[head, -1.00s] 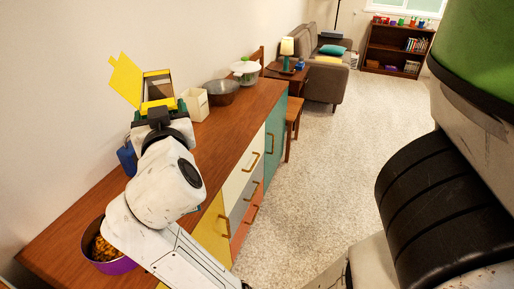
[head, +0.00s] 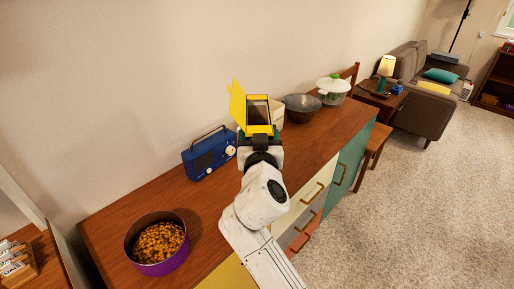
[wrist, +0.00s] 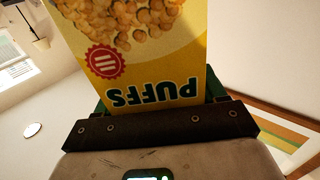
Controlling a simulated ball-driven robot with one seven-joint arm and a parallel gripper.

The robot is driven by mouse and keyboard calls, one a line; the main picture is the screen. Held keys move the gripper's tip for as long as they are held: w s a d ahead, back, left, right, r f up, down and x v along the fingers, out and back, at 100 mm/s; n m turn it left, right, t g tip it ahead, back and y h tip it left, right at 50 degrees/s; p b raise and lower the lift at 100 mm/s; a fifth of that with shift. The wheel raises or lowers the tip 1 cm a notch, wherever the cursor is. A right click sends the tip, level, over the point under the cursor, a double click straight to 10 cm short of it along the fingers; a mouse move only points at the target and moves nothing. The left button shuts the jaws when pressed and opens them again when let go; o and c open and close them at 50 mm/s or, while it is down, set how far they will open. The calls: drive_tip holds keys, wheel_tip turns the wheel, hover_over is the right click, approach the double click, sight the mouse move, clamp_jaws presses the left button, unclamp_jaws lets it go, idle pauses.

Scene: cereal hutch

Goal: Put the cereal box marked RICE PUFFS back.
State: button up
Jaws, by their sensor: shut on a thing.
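The yellow cereal box (wrist: 150,60) is in my gripper. In the wrist view it hangs upside down in the picture, with the word PUFFS and a picture of puffs showing; the word before it is hidden. In the head view the open-topped box (head: 258,114), one yellow flap raised, stands above the sideboard. My gripper (head: 260,142) is shut on the box; its green fingers also flank it in the wrist view (wrist: 160,108).
A purple pot (head: 158,258) of cereal and a blue radio (head: 208,154) stand on the wooden sideboard (head: 120,222). A cream container (head: 277,113), a dark bowl (head: 300,108) and a lidded pot (head: 333,89) stand farther along. A rack of small packets (head: 16,262) is at lower left.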

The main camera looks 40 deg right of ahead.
wheel_tip(320, 180, down, 7)
drive_tip(key=w+d, duration=0.1)
drive_tip(key=w, duration=0.2)
drive_tip(key=shift+d, duration=0.35)
drive_tip(key=shift+f, duration=0.25)
drive_tip(key=o, duration=1.4)
drive_tip(key=shift+r, duration=0.1)
drive_tip(key=b+v, duration=0.2)
drive_tip(key=v, duration=1)
drive_tip(key=shift+b, duration=0.3)
